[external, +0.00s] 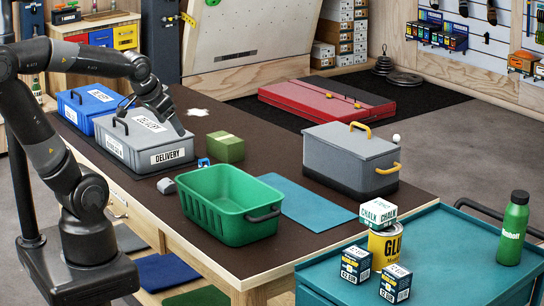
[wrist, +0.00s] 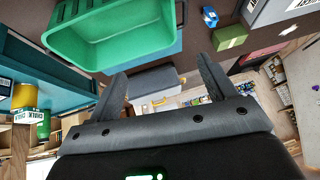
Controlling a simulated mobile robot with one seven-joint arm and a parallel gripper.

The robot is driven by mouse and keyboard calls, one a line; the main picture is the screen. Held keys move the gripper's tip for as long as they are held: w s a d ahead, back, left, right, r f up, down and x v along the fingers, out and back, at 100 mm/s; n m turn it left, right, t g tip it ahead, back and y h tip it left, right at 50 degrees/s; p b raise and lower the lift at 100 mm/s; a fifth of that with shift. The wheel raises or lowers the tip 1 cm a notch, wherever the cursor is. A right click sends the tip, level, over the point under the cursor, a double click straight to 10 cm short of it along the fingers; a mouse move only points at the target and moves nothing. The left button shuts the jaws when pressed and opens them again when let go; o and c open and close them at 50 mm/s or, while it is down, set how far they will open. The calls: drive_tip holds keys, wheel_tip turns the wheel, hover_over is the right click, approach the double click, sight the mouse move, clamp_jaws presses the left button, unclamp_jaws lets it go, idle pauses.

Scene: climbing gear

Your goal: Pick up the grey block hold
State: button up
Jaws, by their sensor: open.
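The grey block hold (external: 167,185) is a small rounded grey piece on the dark table top (external: 290,245). It lies just left of the green basket (external: 215,230) and in front of the grey DELIVERY box (external: 120,150). I cannot make it out in the wrist view. My gripper (wrist: 162,68) has its two fingers spread apart with nothing between them. In the external view my gripper (external: 180,128) is raised near the right end of the grey DELIVERY box, behind and above the hold. It is apart from the hold.
A small blue piece (external: 203,162) and a green box (external: 225,147) stand near the hold. A blue box (external: 85,108) is behind. A grey toolbox (external: 350,157) and a blue mat (external: 305,205) are farther right. A teal cart (external: 440,285) stands front right.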

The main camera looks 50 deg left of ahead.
drive_tip(key=w+a+f+t+y, duration=0.1)
drive_tip(key=w+a+f, duration=0.25)
drive_tip(key=a, duration=0.25)
drive_tip(key=w+a+f+y, duration=0.1)
drive_tip(key=w+a+f, duration=0.2)
drive_tip(key=w+a, duration=0.15)
drive_tip(key=m+t+h, duration=0.3)
drive_tip(key=t, duration=0.2)
hover_over(161, 186)
drive_tip(key=a, duration=0.1)
drive_tip(key=f, duration=1.6)
drive_tip(key=shift+w+a, duration=0.1)
drive_tip(key=shift+w, duration=0.2)
drive_tip(key=s+f+n+t, duration=0.1)
drive_tip(key=s, duration=0.1)
drive_tip(key=s+f+t, duration=0.1)
drive_tip(key=s+f, duration=0.1)
drive_tip(key=s+d+f+n+t, duration=0.1)
drive_tip(key=s, duration=0.1)
drive_tip(key=shift+f+n+t+h, duration=0.3)
drive_tip(key=shift+f+t+h, duration=0.1)
drive_tip(key=shift+w+d+f, duration=0.1)
drive_tip(key=shift+w+f, duration=0.05)
drive_tip(key=shift+w, duration=0.25)
drive_tip(key=w, duration=0.4)
drive_tip(key=w+f, duration=0.1)
drive_tip(key=w, duration=0.1)
drive_tip(key=shift+w, duration=0.3)
drive_tip(key=shift+c, duration=0.6)
drive_tip(key=c, duration=1)
